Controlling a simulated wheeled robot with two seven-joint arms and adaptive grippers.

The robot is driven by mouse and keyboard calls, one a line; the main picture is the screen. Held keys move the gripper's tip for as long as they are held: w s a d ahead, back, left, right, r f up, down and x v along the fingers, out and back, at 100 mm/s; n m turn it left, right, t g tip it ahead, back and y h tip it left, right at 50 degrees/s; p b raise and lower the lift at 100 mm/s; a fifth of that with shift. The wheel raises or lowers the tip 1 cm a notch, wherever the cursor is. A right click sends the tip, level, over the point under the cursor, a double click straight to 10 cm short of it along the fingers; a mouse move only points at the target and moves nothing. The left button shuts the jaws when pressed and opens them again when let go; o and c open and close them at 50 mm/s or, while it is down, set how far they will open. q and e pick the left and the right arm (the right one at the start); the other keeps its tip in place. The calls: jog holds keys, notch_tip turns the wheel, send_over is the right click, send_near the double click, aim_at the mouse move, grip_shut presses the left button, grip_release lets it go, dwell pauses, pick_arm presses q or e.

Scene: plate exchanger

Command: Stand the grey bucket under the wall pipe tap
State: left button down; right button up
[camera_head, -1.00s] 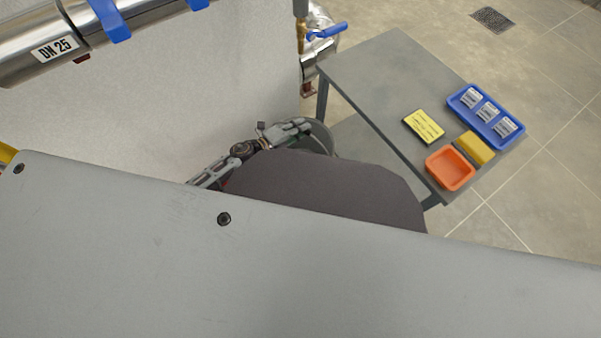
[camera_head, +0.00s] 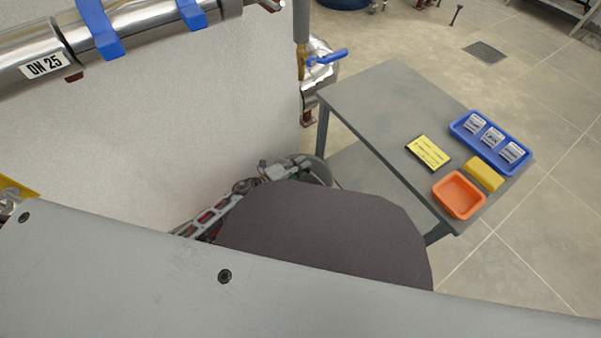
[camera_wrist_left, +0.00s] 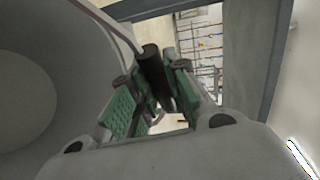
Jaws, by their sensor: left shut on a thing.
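The grey bucket (camera_head: 321,171) shows only in part in the head view, behind my left gripper and partly hidden by my own body. In the left wrist view the bucket (camera_wrist_left: 40,95) fills the left side, close beside the fingers. My left gripper (camera_head: 288,170) is shut on the bucket's dark handle grip (camera_wrist_left: 152,65); the green finger pads (camera_wrist_left: 155,90) lie on either side of it. My right gripper is out of view.
A grey table (camera_head: 375,100) stands right of the tap and bucket, with a lower shelf. It carries a yellow-faced block (camera_head: 428,152), an orange tray (camera_head: 459,195), a yellow sponge-like block (camera_head: 484,174) and a blue tray (camera_head: 520,166). A steel pipe (camera_head: 95,45) runs along the wall (camera_head: 130,150).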

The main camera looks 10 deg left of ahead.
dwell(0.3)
pick_arm(q)
notch_tip(320, 180, down, 4)
jog(key=shift+r+b, duration=0.2)
jog(key=shift+b, duration=1)
jog(key=shift+f, duration=0.1)
jog(key=c, duration=1.4)
grip_release()
